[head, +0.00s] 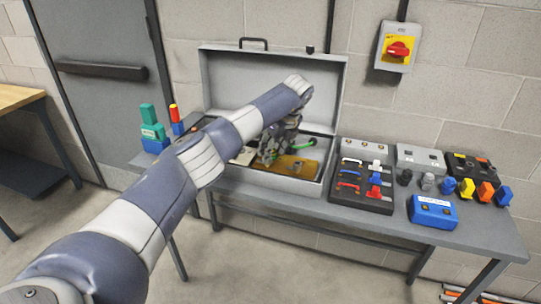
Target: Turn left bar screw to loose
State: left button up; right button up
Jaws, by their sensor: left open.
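An open grey case (272,80) stands on the table with its lid raised at the back. Inside it lies a brown-gold board (297,166) with small dark fittings on it. My left arm reaches across from the lower left, and my left gripper (268,158) is open, low inside the case at the board's left end. A green part (304,144) shows beside the gripper. The arm and gripper hide much of the case's left half. I cannot make out the left bar screw, nor whether the gripper touches anything. My right gripper is not in view.
Right of the case on the grey table (460,235) are a black rack (360,205) with coloured handles, a blue box (432,211) and several coloured knobs. Green and red-yellow tools (153,131) stand at the left end. A red-yellow switch (397,49) is on the wall.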

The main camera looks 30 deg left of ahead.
pick_arm(q)
jog(key=v, duration=0.8)
jog(key=shift+r, duration=0.1)
